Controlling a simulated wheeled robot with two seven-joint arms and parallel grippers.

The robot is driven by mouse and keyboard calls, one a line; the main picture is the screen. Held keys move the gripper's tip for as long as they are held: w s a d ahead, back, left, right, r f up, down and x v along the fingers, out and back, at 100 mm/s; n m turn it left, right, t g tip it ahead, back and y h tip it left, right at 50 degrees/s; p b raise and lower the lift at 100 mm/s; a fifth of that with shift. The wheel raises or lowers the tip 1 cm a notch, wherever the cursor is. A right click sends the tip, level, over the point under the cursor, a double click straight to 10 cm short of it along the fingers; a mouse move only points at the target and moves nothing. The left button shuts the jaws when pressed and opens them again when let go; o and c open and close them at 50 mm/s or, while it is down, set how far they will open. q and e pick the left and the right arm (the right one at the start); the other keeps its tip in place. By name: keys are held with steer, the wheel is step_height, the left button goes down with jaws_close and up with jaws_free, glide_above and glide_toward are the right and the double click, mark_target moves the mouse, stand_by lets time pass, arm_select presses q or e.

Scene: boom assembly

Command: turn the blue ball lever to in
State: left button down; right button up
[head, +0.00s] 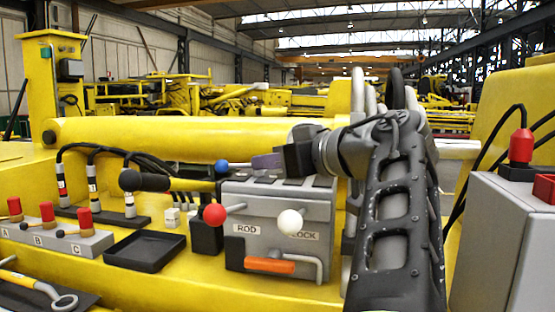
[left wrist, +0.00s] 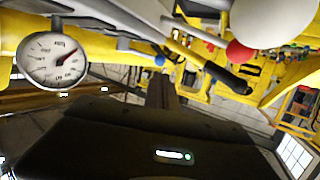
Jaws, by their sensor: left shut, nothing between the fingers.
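The blue ball (head: 221,166) of the lever sticks out to the left at the back of the grey lever box (head: 236,204). It also shows small in the left wrist view (left wrist: 160,61). My left gripper (head: 266,161) is shut and empty, above the box's back edge and just right of the blue ball. In the left wrist view its fingers (left wrist: 162,90) point toward the ball; I cannot tell whether they touch the lever. The lever's inner end and any label for it are hidden. My right gripper is not in view.
A red ball (head: 215,214) and a white ball (head: 290,222) stand on the box front, by ROD and LOCK labels. An orange handle (head: 269,265) is below. A black-gripped bar (head: 145,181) lies left of the blue ball. A gauge (left wrist: 53,60) shows in the wrist view.

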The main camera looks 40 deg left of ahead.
mark_target(226, 167)
arm_select(q)
steer(key=p+x, duration=0.1)
steer(key=x, duration=0.8)
steer(key=shift+a+p, duration=0.1)
steer(key=shift+p, duration=0.3)
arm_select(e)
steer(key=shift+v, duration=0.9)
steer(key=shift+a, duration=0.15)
